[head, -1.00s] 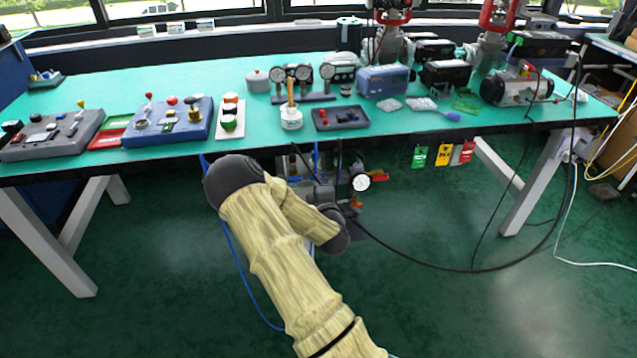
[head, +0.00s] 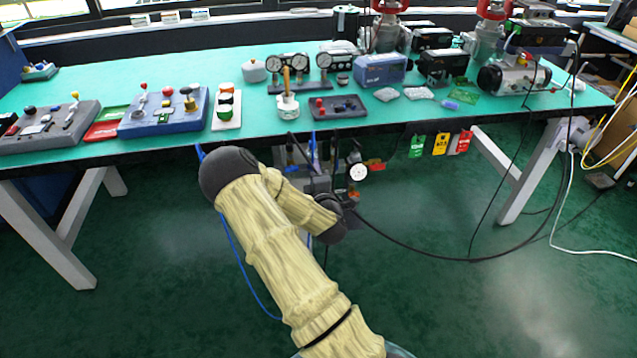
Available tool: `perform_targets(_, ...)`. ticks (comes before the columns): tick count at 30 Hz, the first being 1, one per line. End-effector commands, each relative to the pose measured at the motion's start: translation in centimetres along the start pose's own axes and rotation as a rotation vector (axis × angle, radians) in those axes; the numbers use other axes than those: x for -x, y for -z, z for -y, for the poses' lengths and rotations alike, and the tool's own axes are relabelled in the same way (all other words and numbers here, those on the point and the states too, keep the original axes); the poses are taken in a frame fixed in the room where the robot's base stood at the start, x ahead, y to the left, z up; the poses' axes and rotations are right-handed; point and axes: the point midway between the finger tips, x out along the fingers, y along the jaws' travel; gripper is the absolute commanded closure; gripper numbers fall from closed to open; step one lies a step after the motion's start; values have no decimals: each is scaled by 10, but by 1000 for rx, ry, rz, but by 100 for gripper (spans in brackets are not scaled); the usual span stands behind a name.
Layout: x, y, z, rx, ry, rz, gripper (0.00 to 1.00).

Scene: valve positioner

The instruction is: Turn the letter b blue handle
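A valve assembly (head: 318,184) with a round white gauge (head: 358,172) hangs under the table's front edge, partly hidden by my arm. A small red handle (head: 377,165) shows right of the gauge. Blue parts (head: 312,150) show above the assembly, too small to tell whether they are a handle or tubing. No letter b can be read. My arm bends at a black elbow and runs to a black wrist in front of the assembly. My gripper's fingers cannot be made out; they are hidden behind the wrist.
The green-topped table (head: 215,78) holds control boxes, including a blue one (head: 165,122) and a dark one (head: 338,107). Green, yellow and red tags (head: 441,144) hang at its edge. A black cable (head: 430,257) loops at right. White legs (head: 515,168) support the table; the green floor is open.

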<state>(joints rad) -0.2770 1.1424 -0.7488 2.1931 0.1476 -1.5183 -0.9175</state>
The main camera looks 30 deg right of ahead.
Motion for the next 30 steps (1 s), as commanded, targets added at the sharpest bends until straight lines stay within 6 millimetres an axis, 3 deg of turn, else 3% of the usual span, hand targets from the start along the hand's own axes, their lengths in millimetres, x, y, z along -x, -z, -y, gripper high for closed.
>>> perform_targets(8,30,0,0,0,4,1,69)
perform_targets(21,116,0,1,2,7,2,69)
perform_targets(30,133,1,-4,0,5,1,69)
